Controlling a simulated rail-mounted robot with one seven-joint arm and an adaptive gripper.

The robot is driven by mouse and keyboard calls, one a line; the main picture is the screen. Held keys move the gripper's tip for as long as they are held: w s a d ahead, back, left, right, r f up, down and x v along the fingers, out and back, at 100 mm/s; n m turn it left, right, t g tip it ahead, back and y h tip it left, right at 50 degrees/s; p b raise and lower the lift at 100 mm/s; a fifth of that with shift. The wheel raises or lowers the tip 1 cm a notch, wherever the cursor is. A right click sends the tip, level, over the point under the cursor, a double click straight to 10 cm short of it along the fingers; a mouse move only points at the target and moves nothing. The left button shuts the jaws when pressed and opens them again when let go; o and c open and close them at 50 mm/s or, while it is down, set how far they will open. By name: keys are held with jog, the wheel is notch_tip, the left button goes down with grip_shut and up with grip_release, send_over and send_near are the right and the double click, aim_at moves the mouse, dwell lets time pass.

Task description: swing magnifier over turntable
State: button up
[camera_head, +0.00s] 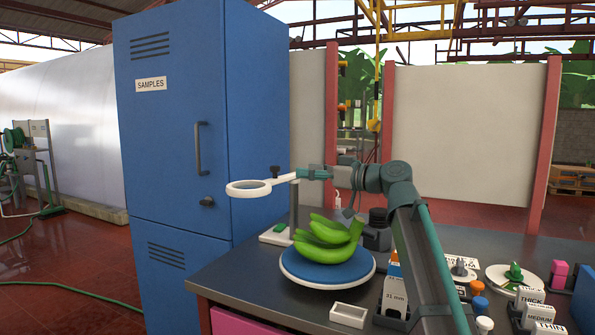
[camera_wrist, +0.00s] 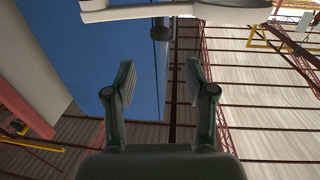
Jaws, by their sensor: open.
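The magnifier (camera_head: 235,191) is a white ring with a lens on a pale horizontal arm. Its thin post rises from a white base (camera_head: 275,236) behind the turntable. The ring hangs above and to the left of the turntable (camera_head: 313,277), not above its middle. The turntable has a blue top and pale rim, and carries a bunch of green bananas (camera_head: 325,242). My gripper (camera_head: 303,173) is at the right end of the magnifier arm; contact cannot be told. In the wrist view my gripper (camera_wrist: 160,85) is open, with pale magnifier parts (camera_wrist: 230,11) beyond its fingertips.
A blue cabinet (camera_head: 170,120) labelled SAMPLES stands left of the dark table (camera_head: 235,278). A small white tray (camera_head: 348,315) sits in front of the turntable. A dark jar (camera_head: 377,232), cartons and bottles crowd its right side.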

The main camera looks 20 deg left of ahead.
jog(key=shift+d, duration=0.35)
